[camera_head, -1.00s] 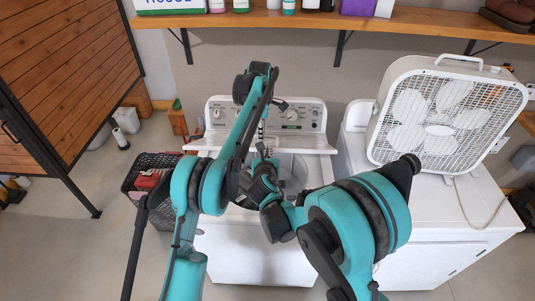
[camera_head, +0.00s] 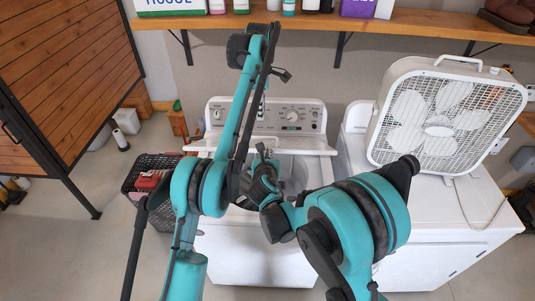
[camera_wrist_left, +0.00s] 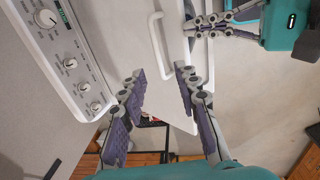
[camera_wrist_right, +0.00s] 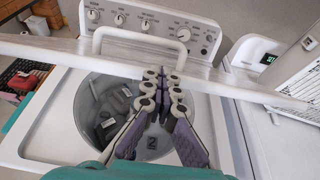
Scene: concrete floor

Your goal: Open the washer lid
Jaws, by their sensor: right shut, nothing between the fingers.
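The white washer (camera_head: 265,250) stands ahead, with its control panel (camera_head: 300,116) at the back. Its lid (camera_head: 315,146) is raised and seen nearly edge-on, and the round tub (camera_wrist_right: 112,105) shows below it. In the left wrist view the lid handle (camera_wrist_left: 158,45) faces me. My left gripper (camera_wrist_left: 162,90) is open, with a lid corner showing between its spread fingers; I cannot tell whether they touch it. My right gripper (camera_wrist_right: 162,78) is shut and empty in front of the tub opening, near the lid's edge. It also shows in the head view (camera_head: 262,152).
A white box fan (camera_head: 440,115) stands on the white machine (camera_head: 440,215) to the right. A wooden shelf (camera_head: 350,27) with bottles hangs above. A dark basket (camera_head: 145,175) stands on the floor left of the washer.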

